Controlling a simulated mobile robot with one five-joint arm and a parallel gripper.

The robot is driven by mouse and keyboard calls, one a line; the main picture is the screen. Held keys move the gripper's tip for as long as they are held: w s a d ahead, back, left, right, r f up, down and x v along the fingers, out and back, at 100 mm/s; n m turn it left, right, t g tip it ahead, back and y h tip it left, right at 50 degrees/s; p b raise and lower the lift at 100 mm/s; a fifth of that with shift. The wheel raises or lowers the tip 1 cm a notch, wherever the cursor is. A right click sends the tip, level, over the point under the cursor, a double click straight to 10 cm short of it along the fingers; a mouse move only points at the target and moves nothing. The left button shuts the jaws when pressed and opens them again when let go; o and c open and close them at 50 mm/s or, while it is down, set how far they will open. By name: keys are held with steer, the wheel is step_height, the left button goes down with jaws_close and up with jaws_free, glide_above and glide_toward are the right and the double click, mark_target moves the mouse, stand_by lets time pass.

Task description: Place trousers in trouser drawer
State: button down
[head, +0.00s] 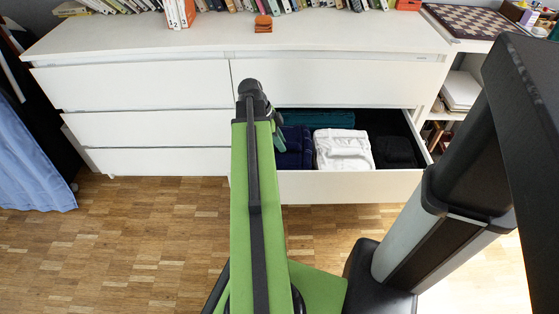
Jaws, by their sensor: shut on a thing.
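The open trouser drawer (348,187) is pulled out of the white dresser at lower right. Inside it lie folded dark blue trousers (293,152), a white folded garment (343,150), a black folded garment (395,153) and a teal folded garment (318,117) at the back. My gripper (279,138) is at the end of my green arm, over the drawer's left part. It appears shut on the left edge of the dark blue trousers. My arm hides part of the grip and the drawer's left end.
The white dresser (150,88) has its other drawers closed. Books (300,5) and an orange-brown block (263,24) stand on its top. A shelf (460,90) stands at right. A blue cloth (30,160) hangs at left. The wooden floor (130,240) at left is clear.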

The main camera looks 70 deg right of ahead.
steer(key=shift+f+b, duration=1.95)
steer(key=shift+b, duration=0.05)
steer(key=shift+r, duration=0.2)
steer(key=shift+f, duration=0.1)
steer(key=c, duration=1.2)
jaws_free()
steer(key=shift+r+p, duration=0.35)
steer(key=shift+p, duration=0.1)
steer(key=p+v, duration=1)
steer(key=v, duration=0.1)
steer(key=shift+w+a+r+p, duration=0.1)
steer(key=shift+w+r+p, duration=0.05)
steer(key=shift+r+p, duration=0.2)
steer(key=shift+f, duration=0.15)
